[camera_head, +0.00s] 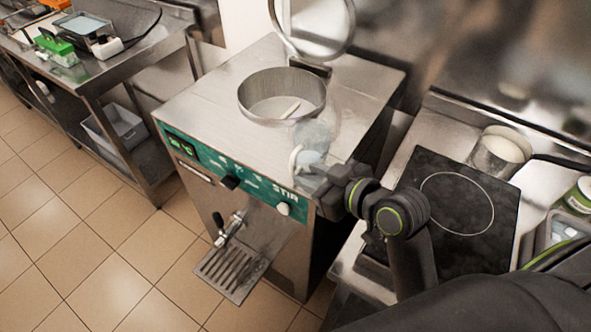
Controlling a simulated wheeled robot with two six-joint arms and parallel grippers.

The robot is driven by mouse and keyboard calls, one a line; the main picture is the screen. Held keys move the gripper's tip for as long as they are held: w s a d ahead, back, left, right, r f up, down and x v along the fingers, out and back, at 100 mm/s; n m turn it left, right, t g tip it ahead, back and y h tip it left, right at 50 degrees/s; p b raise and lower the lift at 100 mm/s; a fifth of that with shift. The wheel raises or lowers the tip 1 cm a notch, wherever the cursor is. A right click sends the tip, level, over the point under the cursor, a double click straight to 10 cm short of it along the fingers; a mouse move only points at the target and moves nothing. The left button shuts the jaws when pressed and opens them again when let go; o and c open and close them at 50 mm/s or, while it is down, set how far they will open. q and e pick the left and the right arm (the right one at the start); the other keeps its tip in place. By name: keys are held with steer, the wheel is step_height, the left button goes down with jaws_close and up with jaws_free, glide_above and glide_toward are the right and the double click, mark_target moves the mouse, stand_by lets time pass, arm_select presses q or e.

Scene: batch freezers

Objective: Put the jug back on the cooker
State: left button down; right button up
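A clear, see-through jug (315,134) is at the front right of the round opening of the batch freezer (205,100), over its steel top. My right gripper (314,172) is at the jug's near side and appears shut on it; the fingertips are partly lost against the clear jug and a pale curved part. The cooker (425,185) is a black glass hob with one white ring, to the right of the freezer. The ring area is bare. My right arm covers the hob's front left corner. My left gripper is not in view.
The freezer's round lid (312,50) stands raised behind the opening. A steel pot (499,152) with white contents stands behind the hob's right side. A green-labelled tub (579,198) is at the far right. A drip grate (231,272) juts out below the freezer's tap.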

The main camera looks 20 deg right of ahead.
steer(key=p+v, duration=0.2)
steer(key=v, duration=0.2)
steer(key=shift+s, duration=0.15)
stand_by(0.5)
